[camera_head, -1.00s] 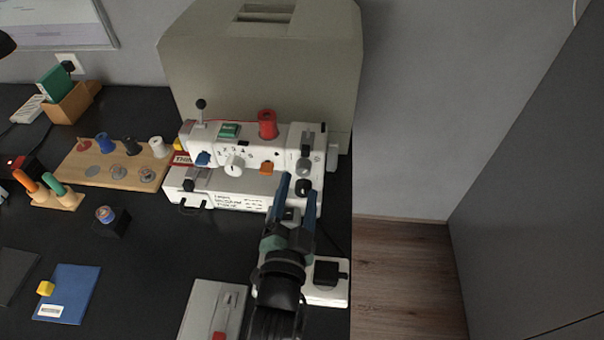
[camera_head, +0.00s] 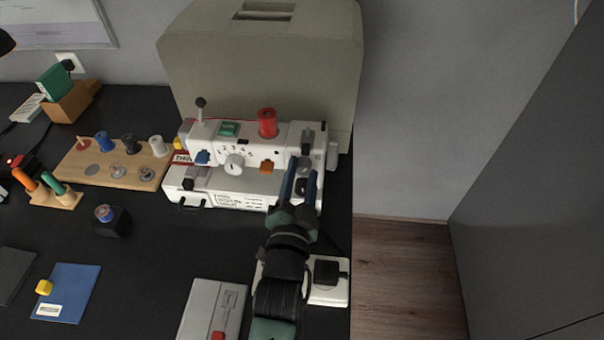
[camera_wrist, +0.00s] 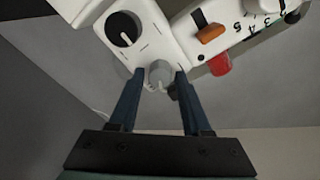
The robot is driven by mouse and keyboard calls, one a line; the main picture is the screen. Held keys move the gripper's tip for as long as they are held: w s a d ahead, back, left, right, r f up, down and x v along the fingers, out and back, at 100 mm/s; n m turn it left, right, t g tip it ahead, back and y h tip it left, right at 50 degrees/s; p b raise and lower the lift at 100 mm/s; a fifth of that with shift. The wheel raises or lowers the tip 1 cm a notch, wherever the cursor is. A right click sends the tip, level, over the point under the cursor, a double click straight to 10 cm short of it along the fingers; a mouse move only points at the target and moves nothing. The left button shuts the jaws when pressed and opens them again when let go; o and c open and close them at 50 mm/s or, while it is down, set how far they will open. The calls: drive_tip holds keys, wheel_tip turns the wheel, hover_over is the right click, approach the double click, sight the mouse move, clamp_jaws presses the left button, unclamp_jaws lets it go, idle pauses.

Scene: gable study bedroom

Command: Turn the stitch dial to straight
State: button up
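A white sewing machine (camera_head: 258,150) stands on the black desk; its front has a white dial (camera_head: 234,163) beside printed numbers. On its right end are a grey knob (camera_wrist: 160,72) and a black dial (camera_wrist: 123,28) with a white pointer line. I cannot read which is the stitch dial. My gripper (camera_head: 302,170) is open at the machine's right end and partly covers these knobs. In the wrist view, my gripper (camera_wrist: 159,76) has its fingertips on either side of the grey knob, with slight gaps; contact is not clear.
An orange lever (camera_wrist: 211,33) and a red spool (camera_wrist: 220,65) are close to the fingers. A large grey-beige cover (camera_head: 262,70) stands behind the machine. A wooden spool board (camera_head: 115,165) lies left. A white box with a black switch (camera_head: 328,272) is below my arm.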

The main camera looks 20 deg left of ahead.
clamp_jaws()
drive_tip(key=n+b, duration=0.1)
drive_tip(key=n, duration=0.4)
drive_tip(key=shift+a+n, duration=0.1)
drive_tip(key=shift+n, duration=0.3)
drive_tip(key=n, duration=0.6)
drive_tip(key=shift+n, duration=0.3)
idle(0.4)
drive_tip(key=shift+o, duration=1.9)
unclamp_jaws()
